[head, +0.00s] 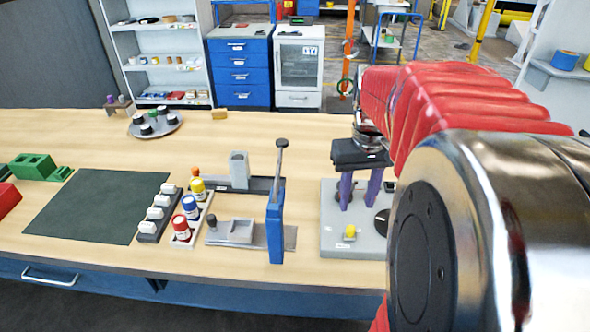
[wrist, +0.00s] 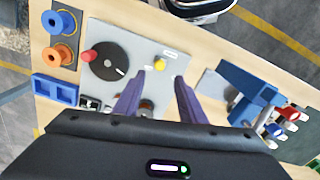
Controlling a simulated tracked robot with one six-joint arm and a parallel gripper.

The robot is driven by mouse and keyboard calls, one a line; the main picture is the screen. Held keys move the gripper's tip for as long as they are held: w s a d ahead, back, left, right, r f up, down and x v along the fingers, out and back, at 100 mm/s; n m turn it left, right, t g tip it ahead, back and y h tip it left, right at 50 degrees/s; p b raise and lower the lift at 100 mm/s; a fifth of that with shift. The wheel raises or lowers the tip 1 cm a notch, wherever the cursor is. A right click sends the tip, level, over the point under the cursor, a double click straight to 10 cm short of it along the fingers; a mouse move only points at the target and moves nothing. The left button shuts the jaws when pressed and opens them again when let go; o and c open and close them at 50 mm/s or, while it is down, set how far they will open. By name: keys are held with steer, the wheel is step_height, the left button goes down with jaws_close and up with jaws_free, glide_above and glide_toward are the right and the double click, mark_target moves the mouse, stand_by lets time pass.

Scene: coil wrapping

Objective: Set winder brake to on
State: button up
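The grey winder panel (head: 340,240) lies on the table below my gripper (head: 357,206). It also shows in the wrist view (wrist: 148,45), with a black disc (wrist: 112,61) bearing a white mark, a red knob (wrist: 88,56) and a yellow knob (wrist: 160,65). The yellow knob also shows near the panel's front in the head view (head: 350,231). My gripper's purple fingers (wrist: 160,77) are apart, with nothing held between them. A round brownish part shows partly between them, lower in the wrist view. The panel labels are too small to read, so I cannot tell which control is the brake.
A blue lever press (head: 276,222) stands left of the panel. Bottles with coloured caps (head: 190,206) and a dark mat (head: 98,205) are farther left.

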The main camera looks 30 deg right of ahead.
mark_target(351, 228)
step_height(351, 228, down, 9)
steer(key=shift+f, duration=0.1)
stand_by(0.3)
jaws_close()
stand_by(0.5)
